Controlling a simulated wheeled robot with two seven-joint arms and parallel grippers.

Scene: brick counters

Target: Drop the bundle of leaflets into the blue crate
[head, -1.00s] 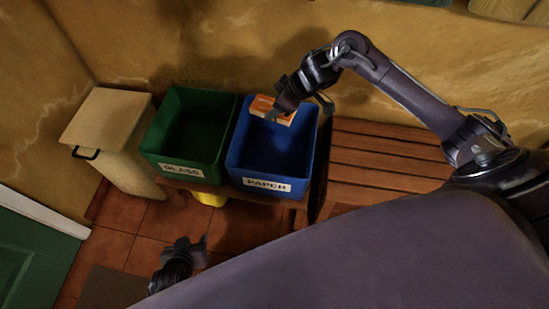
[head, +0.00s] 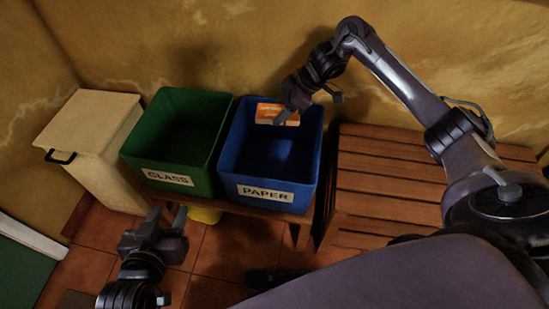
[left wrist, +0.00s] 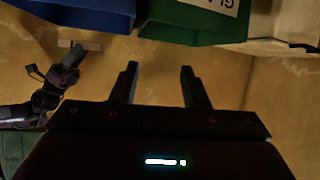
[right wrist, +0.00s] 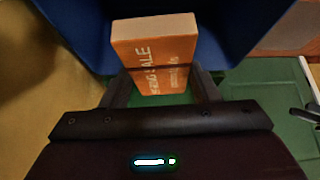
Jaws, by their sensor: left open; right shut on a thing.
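The bundle of leaflets (head: 277,114) is orange with pale edges and a dark band, with printed lettering in the right wrist view (right wrist: 160,62). My right gripper (head: 284,118) is shut on it and holds it over the back part of the blue crate (head: 265,193), which is labelled PAPER. The left wrist view, which is upside down, shows the bundle (left wrist: 78,45) apart from the crate and above its rim. The crate looks empty where its inside shows. My left gripper (head: 167,217) is open and empty, low in front of the green crate.
A green crate (head: 168,181) labelled GLASS stands left of the blue one, both on a low wooden stand. A cream cabinet (head: 95,135) is at the left, a slatted wooden bench (head: 385,180) at the right. The yellow wall (head: 200,45) is close behind the crates.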

